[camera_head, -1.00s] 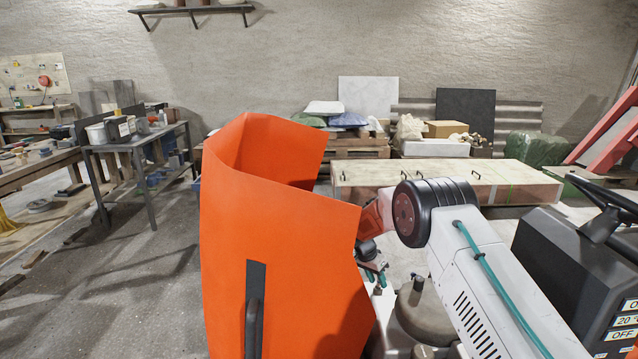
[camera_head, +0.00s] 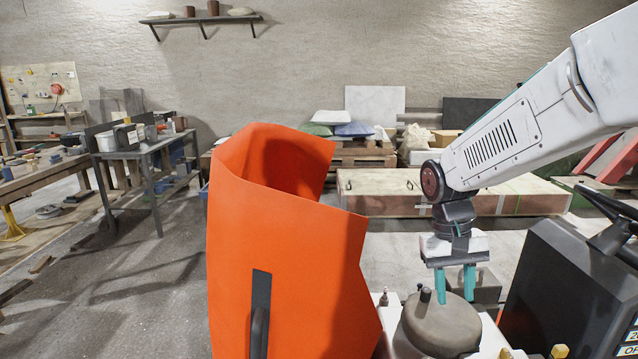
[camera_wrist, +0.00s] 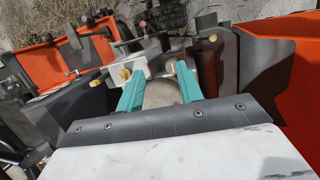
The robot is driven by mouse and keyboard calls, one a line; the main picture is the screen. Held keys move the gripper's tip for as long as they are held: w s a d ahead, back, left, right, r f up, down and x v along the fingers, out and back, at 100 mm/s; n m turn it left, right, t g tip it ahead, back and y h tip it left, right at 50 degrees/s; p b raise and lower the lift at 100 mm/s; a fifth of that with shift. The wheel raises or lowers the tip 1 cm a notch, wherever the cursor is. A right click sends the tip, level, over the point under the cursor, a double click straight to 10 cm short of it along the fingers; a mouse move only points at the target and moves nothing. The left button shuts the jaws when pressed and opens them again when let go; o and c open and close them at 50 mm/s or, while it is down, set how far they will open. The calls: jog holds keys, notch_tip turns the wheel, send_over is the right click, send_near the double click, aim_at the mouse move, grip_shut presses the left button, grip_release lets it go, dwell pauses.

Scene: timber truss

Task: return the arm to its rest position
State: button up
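My white arm comes in from the upper right in the head view and bends down at a dark joint. My gripper (camera_head: 456,284) hangs from it with two teal fingers pointing down, just above or behind a rounded grey-brown tank (camera_head: 438,322) on my body. The fingers stand apart, with nothing seen held between them. In the wrist view the gripper (camera_wrist: 160,84) also shows both teal fingers spread, with metal fittings and a rounded surface beyond them. Whether the fingertips touch anything cannot be told.
A tall orange panel (camera_head: 290,270) stands left of the gripper. A dark box with a sticker-marked panel (camera_head: 590,290) stands to the right. Farther back are a long wooden crate (camera_head: 385,200), a grey worktable (camera_head: 150,150) and a wall shelf (camera_head: 205,19).

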jog(key=s+r+t, duration=0.2)
jog(key=s+r, duration=0.1)
jog(key=s, duration=0.8)
jog(key=s+d+r+t+y, duration=0.1)
jog(key=s+r, duration=0.3)
jog(key=s, duration=0.7)
jog(key=shift+s+d+r+n+t+y, duration=0.2)
jog(key=shift+n+t+y, duration=0.1)
jog(key=shift+t, duration=0.2)
